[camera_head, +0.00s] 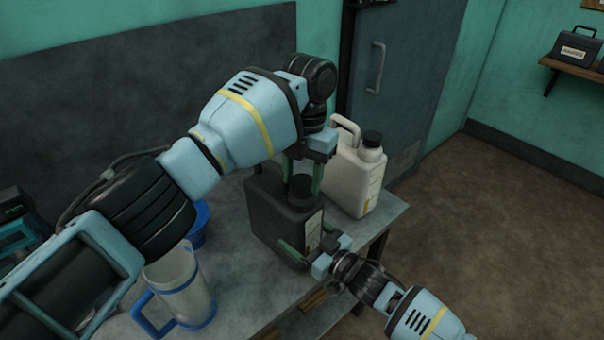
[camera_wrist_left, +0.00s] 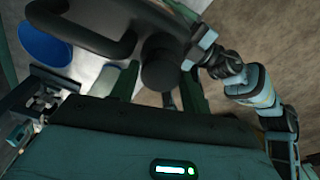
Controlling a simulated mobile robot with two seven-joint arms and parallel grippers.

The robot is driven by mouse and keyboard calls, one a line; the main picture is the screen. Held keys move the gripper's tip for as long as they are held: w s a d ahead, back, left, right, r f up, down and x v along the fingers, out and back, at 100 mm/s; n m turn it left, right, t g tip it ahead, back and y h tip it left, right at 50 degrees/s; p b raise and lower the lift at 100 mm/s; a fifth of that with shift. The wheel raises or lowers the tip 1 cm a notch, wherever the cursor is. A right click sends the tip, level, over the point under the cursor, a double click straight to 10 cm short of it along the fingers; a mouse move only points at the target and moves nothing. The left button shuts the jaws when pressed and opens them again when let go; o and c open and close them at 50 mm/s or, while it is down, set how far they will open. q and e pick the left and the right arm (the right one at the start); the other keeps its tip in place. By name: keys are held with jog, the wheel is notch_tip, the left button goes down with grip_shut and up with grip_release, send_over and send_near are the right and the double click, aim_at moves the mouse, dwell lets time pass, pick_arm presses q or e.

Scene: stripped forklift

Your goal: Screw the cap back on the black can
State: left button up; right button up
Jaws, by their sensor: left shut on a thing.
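The black can (camera_head: 268,216) stands upright on the workbench, its label facing right. My left gripper (camera_head: 302,182) points down over its top, with green fingers on either side of the dark round cap (camera_head: 301,187). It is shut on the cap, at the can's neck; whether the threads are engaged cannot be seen. In the left wrist view the cap (camera_wrist_left: 160,68) shows between the fingers, beside the can's handle (camera_wrist_left: 85,30). My right gripper (camera_head: 305,250) is at the can's lower front, one green finger along its side; the other finger is mostly hidden.
A white jerrycan (camera_head: 352,178) with a black cap stands close behind the black can on the right. A clear jug with blue handle (camera_head: 182,285) and a blue bowl (camera_head: 198,226) stand left. The bench's right edge (camera_head: 385,222) is near.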

pick_arm(q)
jog(key=shift+r, duration=0.1)
jog(key=o, duration=0.9)
jog(key=shift+w+a, duration=0.1)
jog(key=shift+a, duration=0.05)
jog(key=shift+a, duration=0.1)
notch_tip(320, 180, up, 3)
jog(key=shift+r, duration=0.7)
jog(key=shift+d, duration=0.2)
